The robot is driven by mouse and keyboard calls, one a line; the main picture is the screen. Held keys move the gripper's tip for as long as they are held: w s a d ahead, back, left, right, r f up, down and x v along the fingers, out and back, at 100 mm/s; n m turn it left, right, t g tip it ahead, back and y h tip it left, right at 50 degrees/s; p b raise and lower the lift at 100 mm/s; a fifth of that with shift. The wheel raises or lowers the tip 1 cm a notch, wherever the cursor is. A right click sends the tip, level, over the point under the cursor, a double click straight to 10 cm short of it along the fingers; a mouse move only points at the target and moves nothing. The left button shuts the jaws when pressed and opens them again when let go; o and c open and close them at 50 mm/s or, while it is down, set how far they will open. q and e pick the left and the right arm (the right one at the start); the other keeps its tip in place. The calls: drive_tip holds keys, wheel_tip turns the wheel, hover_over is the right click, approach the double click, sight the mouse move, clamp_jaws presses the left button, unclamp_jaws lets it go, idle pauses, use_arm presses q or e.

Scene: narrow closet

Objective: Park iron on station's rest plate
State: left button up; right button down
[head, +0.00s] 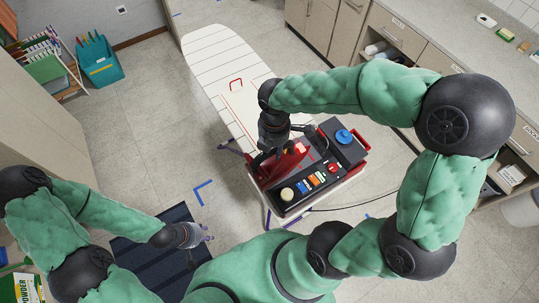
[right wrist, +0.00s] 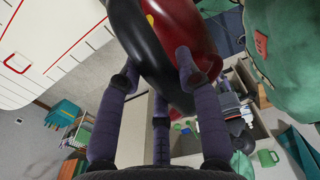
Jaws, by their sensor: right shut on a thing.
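The red iron (head: 291,160) is over the left part of the dark station (head: 318,181), at the near end of the ironing board. My right gripper (head: 270,152) is shut on the iron from above. In the right wrist view its purple fingers press against the iron's red and black body (right wrist: 188,30). Whether the iron touches the station is hidden by the gripper. The rest plate cannot be clearly made out beneath it. My left gripper (head: 208,233) is empty and its fingertips look apart, above a dark mat at the lower left.
The white ironing board (head: 215,58) stretches away with a red-outlined panel (head: 241,98). The station carries a blue knob (head: 344,136), coloured buttons and a cream knob (head: 286,194). A cable runs right across the floor. Drawers (head: 400,35) line the right; a teal bin (head: 100,62) stands upper left.

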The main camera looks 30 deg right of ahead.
drive_tip(key=d+f, duration=0.1)
drive_tip(key=w+d+f, duration=0.1)
drive_tip(key=shift+w+d+f, duration=0.1)
drive_tip(key=shift+d+f, duration=0.1)
drive_tip(key=shift+d, duration=0.1)
drive_tip(key=shift+w+d+f, duration=0.2)
drive_tip(key=shift+w+f, duration=0.35)
drive_tip(key=shift+f, duration=0.1)
drive_tip(key=shift+w+d+f, duration=0.2)
drive_tip(key=shift+w+f, duration=0.35)
drive_tip(key=shift+f, duration=0.05)
use_arm(q)
drive_tip(key=shift+s+d+f+b, duration=0.1)
drive_tip(key=shift+d+f+b, duration=0.1)
drive_tip(key=shift+b, duration=0.1)
use_arm(e)
drive_tip(key=f, duration=0.4)
drive_tip(key=shift+w+d+f, duration=0.15)
drive_tip(key=shift+w+d, duration=0.15)
drive_tip(key=shift+w, duration=0.1)
use_arm(q)
drive_tip(key=shift+f, duration=0.15)
use_arm(e)
drive_tip(key=shift+f, duration=0.15)
drive_tip(key=c, duration=0.9)
unclamp_jaws()
drive_tip(key=shift+s, duration=0.1)
drive_tip(key=shift+o, duration=0.2)
